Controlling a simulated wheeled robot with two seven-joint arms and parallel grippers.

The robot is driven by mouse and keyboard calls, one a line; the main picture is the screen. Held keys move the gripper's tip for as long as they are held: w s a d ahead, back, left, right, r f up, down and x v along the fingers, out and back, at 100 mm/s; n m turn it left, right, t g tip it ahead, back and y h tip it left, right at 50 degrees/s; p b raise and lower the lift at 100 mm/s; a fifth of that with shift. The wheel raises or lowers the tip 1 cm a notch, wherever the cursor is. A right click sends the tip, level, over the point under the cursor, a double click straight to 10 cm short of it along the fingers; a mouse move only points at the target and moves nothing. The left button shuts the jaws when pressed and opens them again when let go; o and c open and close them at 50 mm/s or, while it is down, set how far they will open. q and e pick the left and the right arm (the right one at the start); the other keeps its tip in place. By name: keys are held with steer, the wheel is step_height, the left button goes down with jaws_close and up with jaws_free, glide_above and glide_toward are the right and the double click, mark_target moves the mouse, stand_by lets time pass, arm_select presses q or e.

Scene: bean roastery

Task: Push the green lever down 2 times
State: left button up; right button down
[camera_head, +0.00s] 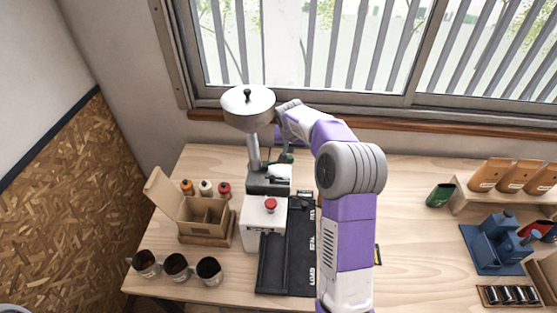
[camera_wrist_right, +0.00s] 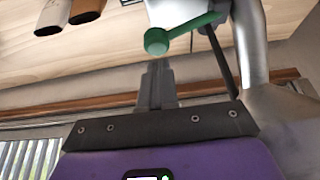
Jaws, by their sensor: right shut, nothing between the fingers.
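The green lever (camera_head: 288,158) sticks out from the side of the grinder (camera_head: 268,181), which has a round metal hopper (camera_head: 248,106) on top. In the right wrist view the green lever (camera_wrist_right: 190,27) slants from upper right to a round green knob at its left end. My right gripper (camera_wrist_right: 157,70) is shut and empty, with its fingertips just below the knob in that picture; I cannot tell whether they touch it. In the head view my right arm reaches up to the grinder and its fingertips are hard to make out. My left gripper is not in view.
A white box with a red button (camera_head: 271,205) and a black tray (camera_head: 273,264) stand in front of the grinder. An open cardboard box (camera_head: 203,238) and several cups (camera_head: 178,267) are at left. Blue equipment (camera_head: 489,246) stands at right. The window is close behind.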

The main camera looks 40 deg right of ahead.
mark_target(290, 156)
steer(key=shift+f, duration=0.1)
steer(key=shift+a+f+b, duration=0.1)
steer(key=shift+f+b, duration=1.65)
steer(key=shift+f, duration=0.35)
steer(key=shift+r, duration=0.2)
steer(key=shift+r+p, duration=2.15)
steer(key=shift+r, duration=0.8)
